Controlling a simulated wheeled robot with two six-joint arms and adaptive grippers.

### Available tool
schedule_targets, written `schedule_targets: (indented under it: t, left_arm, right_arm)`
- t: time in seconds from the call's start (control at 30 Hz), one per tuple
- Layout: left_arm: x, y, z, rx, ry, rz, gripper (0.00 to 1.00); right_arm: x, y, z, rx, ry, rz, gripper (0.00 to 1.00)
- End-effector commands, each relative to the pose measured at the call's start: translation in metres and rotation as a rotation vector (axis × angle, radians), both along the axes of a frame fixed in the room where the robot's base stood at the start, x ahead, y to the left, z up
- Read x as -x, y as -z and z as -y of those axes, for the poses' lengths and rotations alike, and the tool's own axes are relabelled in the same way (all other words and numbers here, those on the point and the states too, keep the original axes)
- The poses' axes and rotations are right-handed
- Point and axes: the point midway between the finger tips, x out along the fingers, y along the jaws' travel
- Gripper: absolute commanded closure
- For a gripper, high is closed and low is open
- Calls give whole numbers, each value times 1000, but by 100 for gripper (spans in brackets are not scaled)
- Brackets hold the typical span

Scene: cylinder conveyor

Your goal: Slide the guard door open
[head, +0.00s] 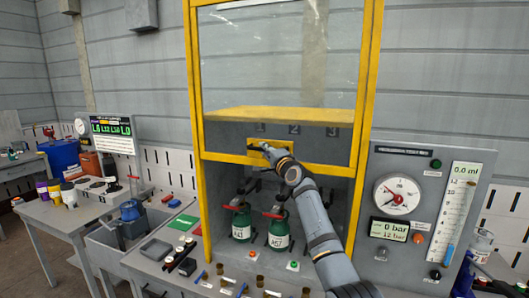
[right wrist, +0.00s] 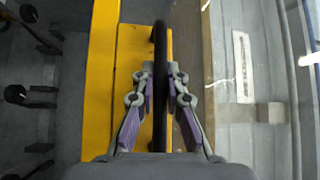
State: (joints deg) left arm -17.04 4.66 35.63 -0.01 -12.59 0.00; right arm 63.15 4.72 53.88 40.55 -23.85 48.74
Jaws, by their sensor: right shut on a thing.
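The guard door (head: 225,157) is a clear panel in a yellow frame on the front of the yellow cabinet. Its yellow bottom rail crosses above two green cylinders, and the bay below the rail is uncovered. My right gripper (head: 268,149) is at the middle of this rail. In the right wrist view, my right gripper (right wrist: 160,75) is shut on the door's black bar handle (right wrist: 159,120), with a finger on each side of it. The yellow rail (right wrist: 128,60) lies behind the handle. My left gripper is not in view.
The green cylinders (head: 241,226) (head: 279,236) with red-handled valves stand in the bay below the door. A gauge panel (head: 410,170) stands to the right. Small parts and a green mat (head: 183,222) lie on the bench. A side table (head: 45,213) is at left.

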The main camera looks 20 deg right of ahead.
Motion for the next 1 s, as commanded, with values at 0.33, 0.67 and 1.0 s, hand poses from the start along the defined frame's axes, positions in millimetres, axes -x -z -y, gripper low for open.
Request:
schedule_targets:
  t: [0.33, 0.67, 1.0]
  left_arm:
    - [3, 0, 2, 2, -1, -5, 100]
    - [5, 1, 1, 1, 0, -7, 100]
    - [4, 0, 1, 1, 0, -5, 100]
  right_arm:
    - [0, 1, 0, 0, -1, 0, 64]
    - [7, 2, 2, 2, 0, 0, 64]
    - [67, 11, 14, 4, 2, 0, 64]
